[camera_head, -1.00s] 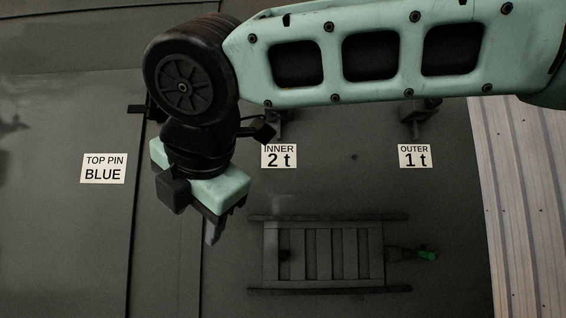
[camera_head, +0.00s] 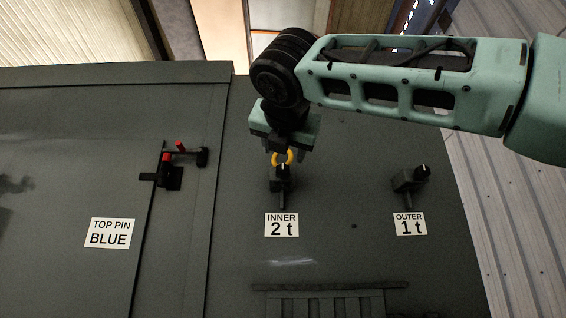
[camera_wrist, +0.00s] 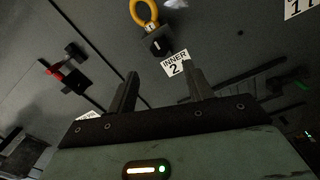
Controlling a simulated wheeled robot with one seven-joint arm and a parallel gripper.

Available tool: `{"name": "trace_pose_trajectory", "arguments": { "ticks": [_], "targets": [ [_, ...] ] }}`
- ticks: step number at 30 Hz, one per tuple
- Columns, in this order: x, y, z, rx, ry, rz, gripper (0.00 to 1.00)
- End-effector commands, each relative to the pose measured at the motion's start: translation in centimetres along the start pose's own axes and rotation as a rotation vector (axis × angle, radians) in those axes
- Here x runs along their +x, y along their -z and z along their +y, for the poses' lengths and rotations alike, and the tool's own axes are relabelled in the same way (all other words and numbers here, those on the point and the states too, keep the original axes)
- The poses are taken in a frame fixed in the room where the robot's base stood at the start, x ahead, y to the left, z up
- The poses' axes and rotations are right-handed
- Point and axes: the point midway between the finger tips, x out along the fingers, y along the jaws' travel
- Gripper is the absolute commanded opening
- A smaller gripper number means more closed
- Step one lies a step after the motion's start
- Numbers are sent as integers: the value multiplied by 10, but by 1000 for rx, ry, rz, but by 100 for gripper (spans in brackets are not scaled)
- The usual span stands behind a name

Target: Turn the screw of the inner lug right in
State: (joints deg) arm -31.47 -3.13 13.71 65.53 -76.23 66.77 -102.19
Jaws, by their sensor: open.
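The inner lug (camera_head: 280,183) is a dark block on the grey enclosure wall, above the label INNER 2 t (camera_head: 281,225). A yellow ring (camera_head: 283,157) sits at its upper end; the ring also shows in the wrist view (camera_wrist: 144,14), with the dark lug (camera_wrist: 158,43) below it. The screw itself is too small to make out. My gripper (camera_head: 285,152) is in front of the wall by the ring, partly overlapping it in the head view. In the wrist view its two fingers (camera_wrist: 161,72) are apart with nothing between them, and the ring and lug lie beyond the tips.
The outer lug (camera_head: 410,180) stands to the right above the label OUTER 1 t (camera_head: 410,224). A latch with red pins (camera_head: 167,157) is on the left, near the label TOP PIN BLUE (camera_head: 110,233). A slatted vent (camera_head: 330,303) is below. The wall between the lugs is clear.

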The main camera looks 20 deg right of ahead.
Motion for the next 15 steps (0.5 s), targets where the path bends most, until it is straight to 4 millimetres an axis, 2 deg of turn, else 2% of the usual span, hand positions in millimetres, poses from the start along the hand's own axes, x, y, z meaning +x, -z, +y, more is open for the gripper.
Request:
{"name": "trace_pose_trajectory", "arguments": {
  "ticks": [3, 9, 15],
  "targets": [
    [26, -3, 0, -3, 4, 0, 51],
    [63, -3, 0, -1, 2, 1, 51],
    [84, -2, 1, 0, 0, 0, 51]
  ]
}}
